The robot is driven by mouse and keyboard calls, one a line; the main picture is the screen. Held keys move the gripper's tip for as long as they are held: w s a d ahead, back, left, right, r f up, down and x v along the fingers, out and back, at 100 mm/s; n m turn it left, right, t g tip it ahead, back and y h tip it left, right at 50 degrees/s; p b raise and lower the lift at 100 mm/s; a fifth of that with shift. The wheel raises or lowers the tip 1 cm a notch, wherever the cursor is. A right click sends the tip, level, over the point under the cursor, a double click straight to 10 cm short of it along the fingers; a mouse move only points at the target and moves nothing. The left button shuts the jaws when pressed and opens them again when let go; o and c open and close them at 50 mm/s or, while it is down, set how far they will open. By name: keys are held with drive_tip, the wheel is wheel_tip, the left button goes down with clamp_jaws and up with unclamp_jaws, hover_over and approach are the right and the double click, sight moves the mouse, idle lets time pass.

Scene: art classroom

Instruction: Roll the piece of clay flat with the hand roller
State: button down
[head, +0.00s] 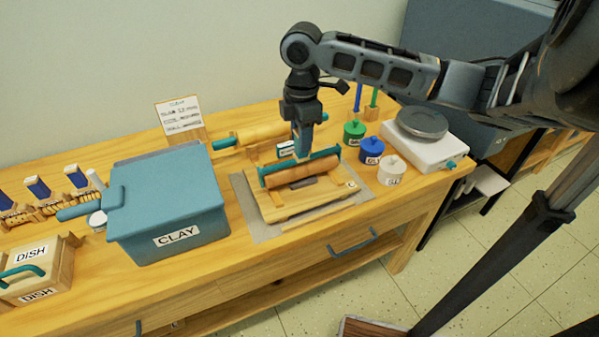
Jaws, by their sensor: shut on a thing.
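My gripper (302,152) points down over the work board and is shut on the teal frame of the hand roller (292,172). The roller has a wooden cylinder and lies across the board, left to right. The wooden board (285,211) rests on a grey mat (262,231). A small dark grey piece (303,183), perhaps the clay, shows at the roller's near side. The roller may hide part of it, and I cannot tell whether they touch.
A teal bin labelled CLAY (165,205) stands left of the board. A larger rolling pin (262,133) lies behind. Green (354,133), blue (371,151) and white (392,169) lidded pots and a white scale (425,150) stand right.

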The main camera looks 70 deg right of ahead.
drive_tip(key=shift+s+a+f, duration=0.1)
drive_tip(key=shift+s+a, duration=0.35)
drive_tip(key=shift+a, duration=0.1)
drive_tip(key=shift+w+d, duration=0.1)
drive_tip(key=shift+d, duration=0.05)
